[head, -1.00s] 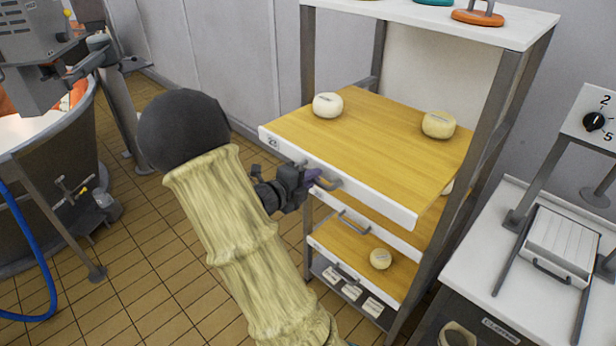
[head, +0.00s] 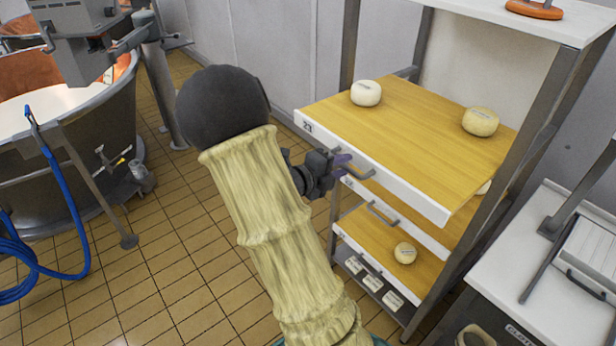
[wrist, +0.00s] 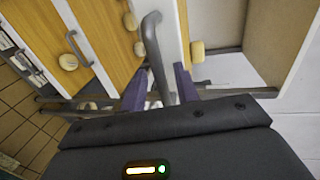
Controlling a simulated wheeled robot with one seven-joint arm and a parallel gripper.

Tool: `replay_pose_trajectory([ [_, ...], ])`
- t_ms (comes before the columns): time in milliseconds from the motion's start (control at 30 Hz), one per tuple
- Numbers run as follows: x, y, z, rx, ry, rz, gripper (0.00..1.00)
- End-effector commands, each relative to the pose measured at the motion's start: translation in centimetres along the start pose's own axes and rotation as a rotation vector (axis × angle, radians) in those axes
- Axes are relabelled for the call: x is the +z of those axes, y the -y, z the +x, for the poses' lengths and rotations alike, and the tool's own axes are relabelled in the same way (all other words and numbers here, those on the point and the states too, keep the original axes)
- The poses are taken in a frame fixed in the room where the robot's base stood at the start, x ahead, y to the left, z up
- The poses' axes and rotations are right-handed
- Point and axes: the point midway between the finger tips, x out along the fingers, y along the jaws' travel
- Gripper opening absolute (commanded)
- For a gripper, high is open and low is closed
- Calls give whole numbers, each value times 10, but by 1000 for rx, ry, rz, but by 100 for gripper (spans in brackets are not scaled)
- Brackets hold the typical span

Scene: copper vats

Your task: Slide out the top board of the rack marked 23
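The top board (head: 410,125) of the rack (head: 345,55) juts out well past the front posts. Its white front edge bears a small number plate (head: 307,127) too small to read surely, and a grey bar handle (head: 358,171). A white cheese (head: 366,93) and a yellowish cheese (head: 480,121) sit on it. My gripper (head: 343,161) is at this handle. In the wrist view the two purple fingertips (wrist: 160,88) stand apart, one either side of the handle bar (wrist: 153,45), with a gap visible; it looks open around the bar.
A lower board (head: 375,235) with a cheese (head: 404,253) and handle is below. A white worktop (head: 515,250) stands right of the rack. A copper vat (head: 75,130) and a blue hose (head: 70,210) are at the left. The tiled floor (head: 190,260) between is clear.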

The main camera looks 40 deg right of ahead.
Motion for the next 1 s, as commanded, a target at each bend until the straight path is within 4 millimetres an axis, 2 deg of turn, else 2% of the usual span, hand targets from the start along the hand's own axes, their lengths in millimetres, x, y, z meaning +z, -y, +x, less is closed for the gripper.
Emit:
replay_pose_trajectory([
  [700,0,-2,-139,2,4,-1,31],
  [833,0,-1,-154,1,1,0,31],
  [1000,0,0,-160,0,-2,-2,31],
])
